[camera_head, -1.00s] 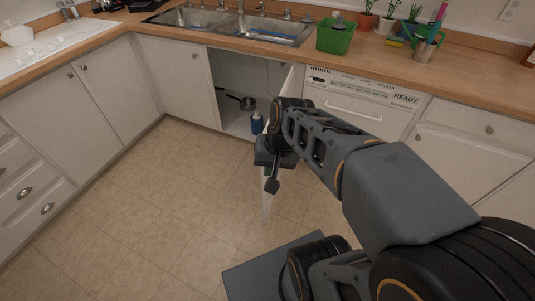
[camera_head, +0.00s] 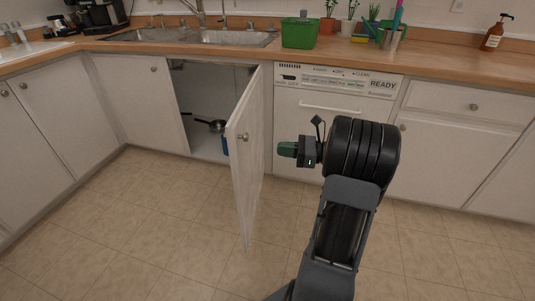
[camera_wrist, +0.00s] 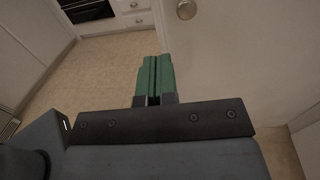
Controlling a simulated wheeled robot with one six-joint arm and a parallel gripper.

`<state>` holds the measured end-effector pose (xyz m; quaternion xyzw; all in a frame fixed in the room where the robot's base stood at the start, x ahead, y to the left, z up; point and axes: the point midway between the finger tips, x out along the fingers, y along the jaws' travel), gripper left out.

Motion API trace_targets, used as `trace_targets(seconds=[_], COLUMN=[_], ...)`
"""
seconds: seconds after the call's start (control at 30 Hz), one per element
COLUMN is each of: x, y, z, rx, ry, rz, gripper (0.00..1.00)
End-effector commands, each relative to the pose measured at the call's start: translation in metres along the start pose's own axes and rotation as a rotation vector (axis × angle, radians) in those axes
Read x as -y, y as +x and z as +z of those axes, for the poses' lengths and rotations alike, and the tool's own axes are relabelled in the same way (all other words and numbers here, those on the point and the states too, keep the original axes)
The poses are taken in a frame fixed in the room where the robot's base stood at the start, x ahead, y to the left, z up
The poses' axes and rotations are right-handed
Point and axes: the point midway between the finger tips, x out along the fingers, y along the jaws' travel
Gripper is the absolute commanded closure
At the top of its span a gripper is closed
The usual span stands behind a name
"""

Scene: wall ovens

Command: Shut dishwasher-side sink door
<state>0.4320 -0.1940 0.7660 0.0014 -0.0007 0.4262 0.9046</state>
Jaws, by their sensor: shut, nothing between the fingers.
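The dishwasher-side sink door (camera_head: 247,150) stands wide open, hinged next to the dishwasher (camera_head: 335,120), its free edge swung out into the room. My gripper (camera_head: 284,149), with green fingers, is shut and empty. In the head view it is to the right of the door, in front of the dishwasher. In the wrist view my gripper (camera_wrist: 154,77) points along a white door panel (camera_wrist: 235,65) with a round knob (camera_wrist: 186,10) ahead. I cannot tell if the fingers touch the panel.
Inside the open cabinet are a dark pan (camera_head: 216,126) and a blue bottle (camera_head: 225,146), partly behind the door. The other sink door (camera_head: 140,102) is shut. The tiled floor (camera_head: 150,220) in front is clear. A green tub (camera_head: 299,33) stands on the counter.

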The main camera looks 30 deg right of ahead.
Motion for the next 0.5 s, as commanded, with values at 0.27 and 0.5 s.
trace_targets(seconds=[0.27, 0.5], x=[-0.001, -0.002], y=[0.053, 0.094], z=[-0.003, -0.003], rx=[-0.001, -0.002], ry=[-0.002, -0.002], rz=[0.006, 0.005], gripper=[1.00, 1.00])
